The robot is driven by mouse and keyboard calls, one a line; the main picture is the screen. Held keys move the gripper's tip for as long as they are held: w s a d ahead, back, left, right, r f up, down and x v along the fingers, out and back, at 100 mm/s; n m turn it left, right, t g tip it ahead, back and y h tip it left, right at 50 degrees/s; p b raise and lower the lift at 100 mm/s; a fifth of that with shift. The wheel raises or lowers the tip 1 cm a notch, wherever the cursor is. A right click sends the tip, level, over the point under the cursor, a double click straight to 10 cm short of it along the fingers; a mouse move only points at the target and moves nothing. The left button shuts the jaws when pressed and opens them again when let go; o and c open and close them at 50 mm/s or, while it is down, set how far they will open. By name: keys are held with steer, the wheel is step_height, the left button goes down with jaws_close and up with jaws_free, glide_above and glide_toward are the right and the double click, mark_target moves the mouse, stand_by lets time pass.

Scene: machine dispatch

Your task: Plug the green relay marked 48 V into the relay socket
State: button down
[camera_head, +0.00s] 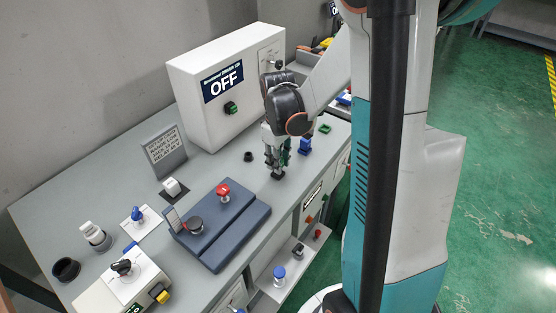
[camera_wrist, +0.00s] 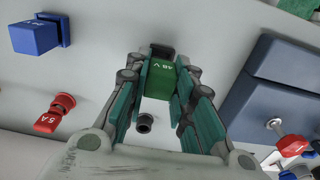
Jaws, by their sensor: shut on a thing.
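The green relay marked 48 V (camera_wrist: 161,80) is held between both fingers of my gripper (camera_wrist: 160,72) in the wrist view. Its label faces the camera. In the head view my gripper (camera_head: 277,158) points down over the table with its tips just above a small black base (camera_head: 278,175), which looks like the relay socket. Black also shows at the far end of the relay in the wrist view. My fingers largely hide the relay in the head view, and I cannot tell whether its pins are in the socket or just above it.
A blue relay (camera_head: 305,146) and a green pad (camera_head: 324,128) are to the right. A red 5 A part (camera_wrist: 55,113) and a black round piece (camera_wrist: 144,122) are close by. A dark blue block (camera_head: 240,230) with a red knob is left. The cabinet (camera_head: 220,85) reads OFF.

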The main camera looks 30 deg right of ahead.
steer(key=shift+f+b, duration=0.85)
steer(key=shift+f, duration=0.2)
steer(key=c, duration=1.3)
jaws_free()
steer(key=o, duration=0.4)
steer(key=shift+r, duration=0.1)
steer(key=shift+r+p, duration=2.1)
steer(key=shift+r, duration=0.9)
steer(key=shift+a+r, duration=0.1)
